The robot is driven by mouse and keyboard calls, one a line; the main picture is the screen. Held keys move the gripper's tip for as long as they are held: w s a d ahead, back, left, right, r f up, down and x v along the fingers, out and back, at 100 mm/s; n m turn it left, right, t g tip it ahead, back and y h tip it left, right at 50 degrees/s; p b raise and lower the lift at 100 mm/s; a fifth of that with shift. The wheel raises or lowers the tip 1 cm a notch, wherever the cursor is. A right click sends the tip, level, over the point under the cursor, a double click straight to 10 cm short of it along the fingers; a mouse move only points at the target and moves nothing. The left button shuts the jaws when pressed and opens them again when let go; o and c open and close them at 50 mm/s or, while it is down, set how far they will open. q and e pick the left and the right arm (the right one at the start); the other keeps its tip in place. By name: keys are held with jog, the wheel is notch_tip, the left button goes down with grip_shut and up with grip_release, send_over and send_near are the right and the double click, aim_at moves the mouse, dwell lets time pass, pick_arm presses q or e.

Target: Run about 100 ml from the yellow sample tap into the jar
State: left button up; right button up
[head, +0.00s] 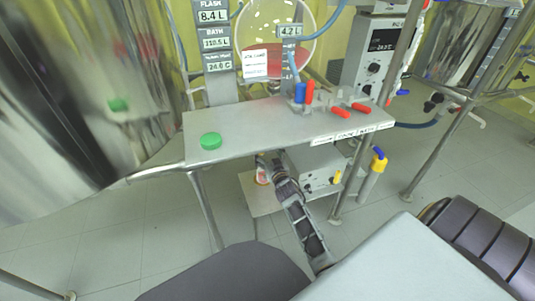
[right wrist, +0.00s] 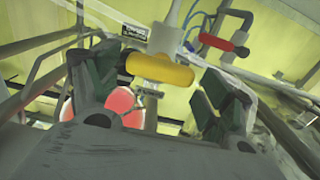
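In the right wrist view, a yellow tap handle (right wrist: 160,70) lies crosswise between and beyond the fingers of my right gripper (right wrist: 155,100). The fingers are spread apart and hold nothing. In the head view, my right gripper (head: 272,166) is low, beneath the front edge of the shelf, and its fingertips are partly hidden. A small jar-like thing with red and white (head: 262,173) stands just left of it on a low stand; its contents are unclear. A green lid (head: 210,141) lies on the shelf. My left gripper is out of view.
The metal shelf (head: 250,125) carries red and blue handles (head: 308,92). A grey box (head: 318,168) stands below, beside a steel leg. A red tap handle (right wrist: 215,42) is right of the yellow one. Pink-red round shapes (right wrist: 120,105) show behind my left finger.

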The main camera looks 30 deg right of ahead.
jog(key=c, duration=0.5)
jog(key=shift+c, duration=0.6)
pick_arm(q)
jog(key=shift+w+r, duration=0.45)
pick_arm(e)
jog(key=shift+n, duration=0.3)
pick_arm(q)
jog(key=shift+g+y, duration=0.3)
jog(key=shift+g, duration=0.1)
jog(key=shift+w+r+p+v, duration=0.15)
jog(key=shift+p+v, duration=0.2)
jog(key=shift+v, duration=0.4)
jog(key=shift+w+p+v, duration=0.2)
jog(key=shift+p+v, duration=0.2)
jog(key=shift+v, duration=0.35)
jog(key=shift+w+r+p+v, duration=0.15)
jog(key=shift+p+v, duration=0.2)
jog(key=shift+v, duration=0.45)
pick_arm(e)
jog(key=shift+a+n, duration=0.15)
jog(key=shift+n, duration=2.55)
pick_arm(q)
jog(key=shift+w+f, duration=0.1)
